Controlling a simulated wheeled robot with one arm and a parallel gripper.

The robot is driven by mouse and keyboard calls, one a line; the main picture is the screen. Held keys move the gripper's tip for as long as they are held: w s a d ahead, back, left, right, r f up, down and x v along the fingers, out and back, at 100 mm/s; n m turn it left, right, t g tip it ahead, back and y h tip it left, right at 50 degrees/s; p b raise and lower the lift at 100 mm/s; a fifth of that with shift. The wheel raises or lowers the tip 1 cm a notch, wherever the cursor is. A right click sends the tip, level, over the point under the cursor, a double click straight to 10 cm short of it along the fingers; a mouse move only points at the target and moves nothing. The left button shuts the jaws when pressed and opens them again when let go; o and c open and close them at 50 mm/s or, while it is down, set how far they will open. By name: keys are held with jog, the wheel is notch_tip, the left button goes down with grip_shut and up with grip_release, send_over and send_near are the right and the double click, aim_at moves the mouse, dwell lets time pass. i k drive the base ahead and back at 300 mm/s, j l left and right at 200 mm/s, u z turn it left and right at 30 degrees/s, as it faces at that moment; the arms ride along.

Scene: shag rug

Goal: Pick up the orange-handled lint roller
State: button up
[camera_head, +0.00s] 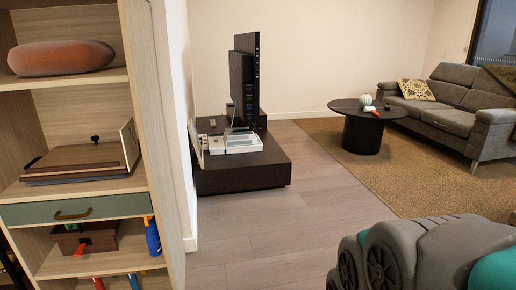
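I cannot make out an orange-handled lint roller for certain. A small red-and-white item (370,109) lies on the round dark coffee table (345,106), too small to identify. A red-orange object (81,248) lies on a lower shelf of the bookcase at the left, in front of a dark brown box (100,236). Another small red object (98,284) shows at the bottom of the bookcase, cut off by the frame. My gripper's fingers are not in view.
The wooden bookcase (138,90) stands close at the left, with a blue bottle (152,236). A low dark TV stand (245,178) is against the wall. A grey sofa (450,112) and tan rug (425,180) are at the right. Wood floor (265,220) between is clear.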

aim_at(369, 109)
jog(key=i+l+z, duration=0.1)
jog(key=i+z, duration=0.2)
jog(key=i, duration=0.45)
jog(key=i+z, duration=0.25)
jog(key=i, duration=0.5)
jog(key=i+j+z, duration=0.3)
jog(key=i, duration=0.45)
jog(key=i+l+z, duration=0.15)
jog(key=i, duration=0.7)
jog(key=i+z, duration=0.15)
jog(key=i, duration=0.7)
jog(key=i+z, duration=0.15)
jog(key=i, duration=0.7)
jog(key=i+j+z, duration=0.15)
jog(key=i, duration=0.65)
